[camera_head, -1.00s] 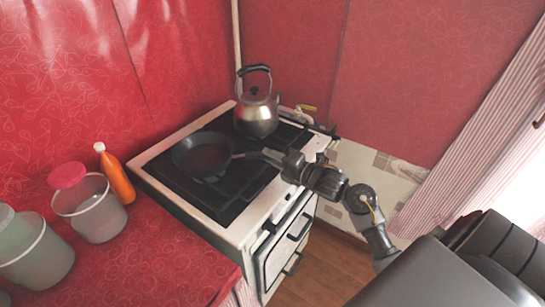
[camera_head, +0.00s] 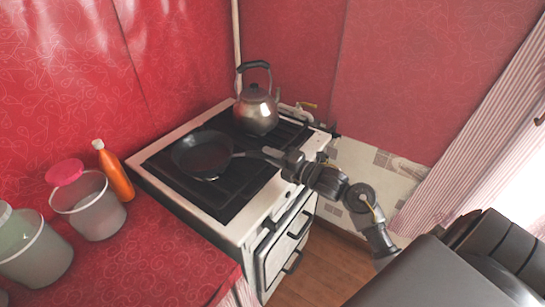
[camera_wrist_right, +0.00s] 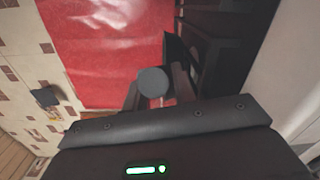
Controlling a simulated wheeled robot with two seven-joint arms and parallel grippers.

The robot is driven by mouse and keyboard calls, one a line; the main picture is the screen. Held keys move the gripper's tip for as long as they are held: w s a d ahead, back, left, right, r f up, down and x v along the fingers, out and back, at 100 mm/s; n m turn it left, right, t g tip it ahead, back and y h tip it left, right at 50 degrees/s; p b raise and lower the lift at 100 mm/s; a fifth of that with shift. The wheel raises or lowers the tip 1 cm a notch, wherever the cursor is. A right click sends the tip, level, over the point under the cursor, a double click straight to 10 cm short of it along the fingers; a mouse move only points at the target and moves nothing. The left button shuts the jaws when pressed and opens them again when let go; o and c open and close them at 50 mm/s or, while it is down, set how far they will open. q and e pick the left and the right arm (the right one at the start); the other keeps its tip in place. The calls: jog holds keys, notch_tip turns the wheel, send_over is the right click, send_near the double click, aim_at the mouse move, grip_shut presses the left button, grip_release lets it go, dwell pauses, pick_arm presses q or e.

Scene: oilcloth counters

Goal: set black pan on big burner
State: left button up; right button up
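The black pan (camera_head: 203,157) is over the left part of the dark stove top (camera_head: 232,197), its handle pointing right. I cannot tell whether its base touches the stove, and it hides the burner under it. My right gripper (camera_head: 275,154) is at the end of the handle and appears shut on it, over the stove's front right edge. In the right wrist view, a grey rounded piece (camera_wrist_right: 152,82) shows between the fingers, probably part of the handle. My left gripper is not in view.
A metal kettle (camera_head: 256,112) stands at the back right of the stove, close to the pan. An orange bottle (camera_head: 117,176), a tub (camera_head: 97,214) with a pink lid and another container (camera_head: 38,257) stand on the red counter (camera_head: 165,262) at left.

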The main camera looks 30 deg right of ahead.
jog(key=o, duration=0.4)
jog(key=shift+r, duration=0.1)
jog(key=shift+o, duration=0.2)
jog(key=shift+f, duration=0.3)
jog(key=b+v, duration=0.2)
jog(key=v, duration=0.9)
jog(key=shift+r, duration=0.2)
jog(key=shift+w, duration=0.1)
